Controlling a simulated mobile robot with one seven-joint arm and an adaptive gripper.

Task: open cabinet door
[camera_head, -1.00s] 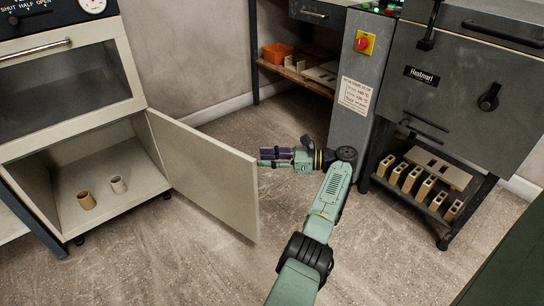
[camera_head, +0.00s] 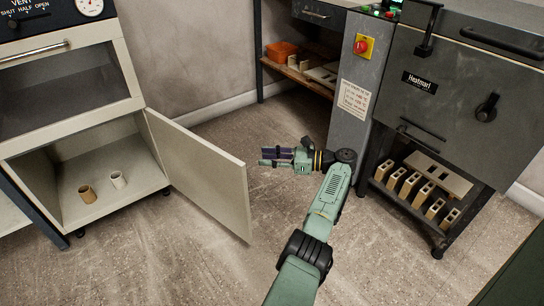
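The cabinet door (camera_head: 200,172) is a flat cream panel hinged on the right side of the low cabinet opening. It stands swung wide open, jutting out towards the right and front. The cabinet (camera_head: 70,215) interior is in plain view. My gripper (camera_head: 264,157) is to the right of the door's free edge, with its fingers pointing left and a gap of floor between them in the picture. The fingers look spread, with nothing between them. No handle shows on the visible face of the door.
A grey kiln unit (camera_head: 465,105) with a lower shelf of blocks stands on the right. An orange bin (camera_head: 282,52) is on a back shelf. The floor by the door is clear.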

